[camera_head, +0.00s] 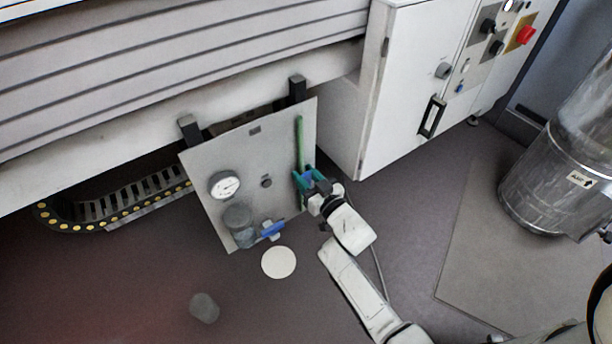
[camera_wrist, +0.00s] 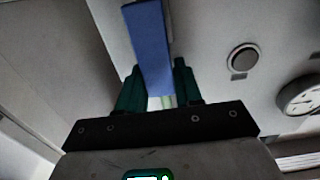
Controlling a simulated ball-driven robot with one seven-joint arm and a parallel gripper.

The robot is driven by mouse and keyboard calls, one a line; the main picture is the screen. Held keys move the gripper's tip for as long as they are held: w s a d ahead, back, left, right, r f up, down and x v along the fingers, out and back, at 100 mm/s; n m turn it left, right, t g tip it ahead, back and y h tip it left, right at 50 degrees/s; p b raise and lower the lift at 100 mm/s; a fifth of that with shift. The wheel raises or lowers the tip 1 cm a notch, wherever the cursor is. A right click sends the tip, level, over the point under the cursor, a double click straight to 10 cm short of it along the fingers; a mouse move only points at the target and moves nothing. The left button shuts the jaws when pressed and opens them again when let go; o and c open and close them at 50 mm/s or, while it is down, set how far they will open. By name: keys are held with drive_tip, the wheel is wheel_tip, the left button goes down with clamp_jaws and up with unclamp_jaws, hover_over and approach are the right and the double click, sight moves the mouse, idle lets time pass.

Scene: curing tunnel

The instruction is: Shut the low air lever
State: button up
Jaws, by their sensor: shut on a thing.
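A grey upright panel (camera_head: 225,165) carries a gauge, a round knob and two blue levers. My gripper (camera_head: 306,184) is at the panel's right side, at the lower end of a green pipe (camera_head: 300,140). In the wrist view its green fingers (camera_wrist: 158,90) are on either side of a blue lever (camera_wrist: 150,45), shut on it. The lever's end lies between the fingers; in the head view the gripper mostly covers it. The other blue lever (camera_head: 272,229) is at the panel's lower edge, apart from my gripper. I cannot tell which lever the task calls low air.
The gauge (camera_head: 225,185) and a grey bowl-like filter (camera_head: 240,224) are on the panel's left. A white disc (camera_head: 279,262) and a grey cylinder (camera_head: 203,307) are on the floor. A white cabinet (camera_head: 415,80) stands right of the panel; a metal drum (camera_head: 550,185) is far right.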

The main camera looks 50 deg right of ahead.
clamp_jaws()
